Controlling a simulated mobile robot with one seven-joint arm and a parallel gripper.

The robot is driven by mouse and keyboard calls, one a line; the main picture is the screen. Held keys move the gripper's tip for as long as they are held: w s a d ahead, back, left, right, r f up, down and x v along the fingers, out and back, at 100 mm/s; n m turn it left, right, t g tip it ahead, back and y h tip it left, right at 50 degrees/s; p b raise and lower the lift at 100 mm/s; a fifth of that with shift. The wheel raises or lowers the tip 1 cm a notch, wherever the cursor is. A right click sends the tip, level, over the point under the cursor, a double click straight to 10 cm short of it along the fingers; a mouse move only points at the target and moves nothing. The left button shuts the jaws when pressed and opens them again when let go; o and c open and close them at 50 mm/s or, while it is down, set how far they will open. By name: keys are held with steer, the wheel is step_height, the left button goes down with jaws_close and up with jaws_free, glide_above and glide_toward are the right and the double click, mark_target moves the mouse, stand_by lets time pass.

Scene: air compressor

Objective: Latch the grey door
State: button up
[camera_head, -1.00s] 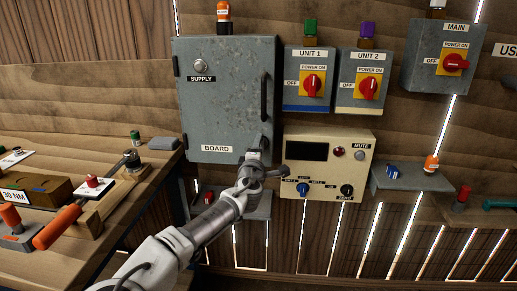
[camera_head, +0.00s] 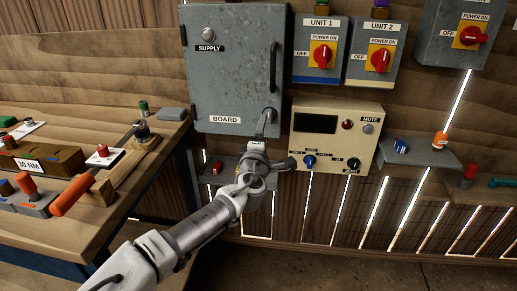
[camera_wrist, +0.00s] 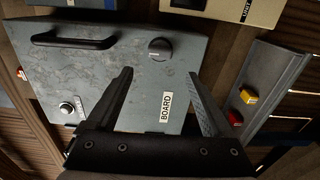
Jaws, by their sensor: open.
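The grey door (camera_head: 235,70) is the front of the wall cabinet marked SUPPLY and BOARD. It looks closed or nearly so; I cannot tell if a small gap remains. It has a dark vertical handle (camera_head: 273,67) at its right side and a round grey latch knob (camera_head: 270,114) at its lower right corner. My gripper (camera_head: 264,124) is at that corner, just in front of the knob. In the wrist view, my gripper (camera_wrist: 160,73) is open and empty, and the knob (camera_wrist: 160,48) shows beyond and between its fingertips, apparently apart from them.
A beige control box (camera_head: 337,135) is close at the right of my gripper. A small shelf with a red block (camera_head: 217,167) is below the cabinet. Switch boxes (camera_head: 320,50) hang at the right. A workbench with tools (camera_head: 92,185) stands at the left.

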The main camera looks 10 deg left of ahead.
steer(key=s+p, duration=0.1)
steer(key=s, duration=0.7)
steer(key=shift+s+a, duration=0.15)
steer(key=shift+s, duration=0.2)
